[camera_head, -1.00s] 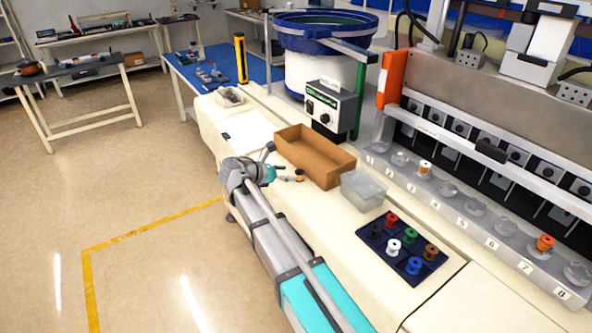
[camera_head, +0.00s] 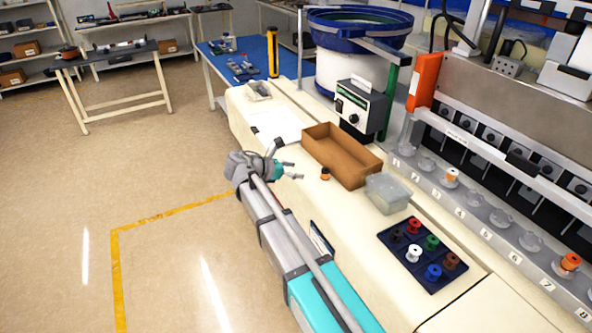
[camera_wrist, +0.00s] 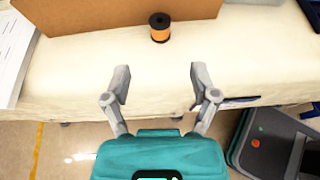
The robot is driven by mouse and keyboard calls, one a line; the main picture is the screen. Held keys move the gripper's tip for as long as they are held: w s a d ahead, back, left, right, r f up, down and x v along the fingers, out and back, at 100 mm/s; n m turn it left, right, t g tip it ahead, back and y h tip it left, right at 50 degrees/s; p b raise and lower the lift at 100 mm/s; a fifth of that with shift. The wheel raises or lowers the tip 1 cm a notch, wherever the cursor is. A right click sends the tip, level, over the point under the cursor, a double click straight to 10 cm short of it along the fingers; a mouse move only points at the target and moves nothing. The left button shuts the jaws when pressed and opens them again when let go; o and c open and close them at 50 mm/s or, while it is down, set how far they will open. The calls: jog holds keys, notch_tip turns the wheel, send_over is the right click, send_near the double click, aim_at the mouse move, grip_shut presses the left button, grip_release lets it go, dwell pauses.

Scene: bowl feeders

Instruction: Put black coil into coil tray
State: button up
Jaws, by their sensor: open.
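A small coil with an orange winding and black ends (camera_head: 325,174) stands upright on the cream bench, in front of the cardboard box. It also shows in the wrist view (camera_wrist: 160,28), top centre. My gripper (camera_head: 291,170) is open and empty, left of this coil and clear of it. In the wrist view my fingers (camera_wrist: 160,82) are spread, with the coil beyond them. The dark blue coil tray (camera_head: 408,267) lies at the bench's near end. It holds red, green, white, blue and brown coils. A dark shape (camera_head: 396,235) in its left corner may be a black coil; I cannot tell.
An open cardboard box (camera_head: 352,172) stands behind the orange-and-black coil. A clear plastic container (camera_head: 388,194) sits between box and tray. A numbered rack (camera_head: 482,208) with cups and some orange coils runs along the right. A white paper (camera_head: 274,124) lies farther back.

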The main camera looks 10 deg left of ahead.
jog(key=c, duration=0.3)
notch_tip(320, 180, up, 10)
jog(key=f+m+g+y+p, duration=0.1)
jog(key=m+g+y+p, duration=0.8)
jog(key=p, duration=1.2)
send_over(325, 170)
jog(key=n+t+y, duration=0.2)
jog(key=n, duration=0.1)
jog(key=shift+d+r, duration=0.1)
jog(key=shift+r, duration=0.15)
jog(key=shift+s+f, duration=0.1)
jog(key=shift+f, duration=0.05)
notch_tip(325, 170, down, 8)
jog(key=b, duration=0.8)
jog(key=shift+f+b, duration=0.2)
jog(key=shift+b, duration=0.15)
jog(key=shift+f+b, duration=2.6)
